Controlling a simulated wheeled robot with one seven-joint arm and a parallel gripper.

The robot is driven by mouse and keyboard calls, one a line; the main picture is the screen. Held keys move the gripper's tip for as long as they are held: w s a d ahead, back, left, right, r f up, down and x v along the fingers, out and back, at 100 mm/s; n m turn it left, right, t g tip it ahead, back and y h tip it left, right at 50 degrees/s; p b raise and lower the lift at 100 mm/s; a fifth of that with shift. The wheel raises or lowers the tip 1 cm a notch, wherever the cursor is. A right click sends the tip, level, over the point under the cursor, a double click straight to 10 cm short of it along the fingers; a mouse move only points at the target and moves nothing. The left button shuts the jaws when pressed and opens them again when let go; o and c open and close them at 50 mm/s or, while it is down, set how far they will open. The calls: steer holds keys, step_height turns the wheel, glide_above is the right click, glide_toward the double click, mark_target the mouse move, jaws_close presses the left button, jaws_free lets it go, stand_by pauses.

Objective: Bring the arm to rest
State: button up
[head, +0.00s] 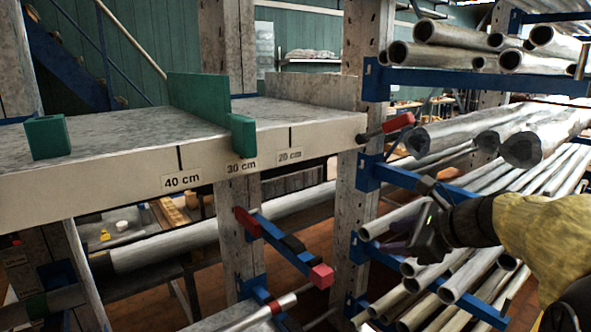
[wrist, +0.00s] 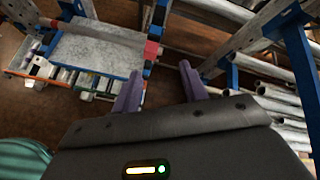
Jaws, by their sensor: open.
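My gripper (head: 412,238) is at the right in the head view, in front of the rack of metal pipes. My arm, in a yellow cover, comes in from the right edge. In the wrist view the two purple fingers of my gripper (wrist: 160,92) stand well apart. Nothing is between them, and the brown floor shows beyond. In the head view the fingers are dark and partly lost against the pipes behind them. I cannot tell how far the gripper is from the rack.
A grey shelf (head: 120,135) with length labels and green stops (head: 47,137) is at the left. Pipes (head: 545,150) lie on blue rack arms (head: 480,80) at the right. A red-tipped bar (head: 398,122) juts from the post. A lower blue arm (head: 290,245) sticks out below the shelf.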

steer(key=s+a+f+n+g+h, duration=0.2)
steer(key=s+f+n+g+h, duration=0.1)
steer(key=s+f+n, duration=0.5)
steer(key=s+a+f+n+g+h, duration=0.2)
steer(key=s+f+n, duration=0.5)
steer(key=f+n, duration=0.8)
steer(key=shift+s+a+f+g+h, duration=0.4)
steer(key=shift+f+g+h, duration=0.2)
steer(key=shift+f+h, duration=0.2)
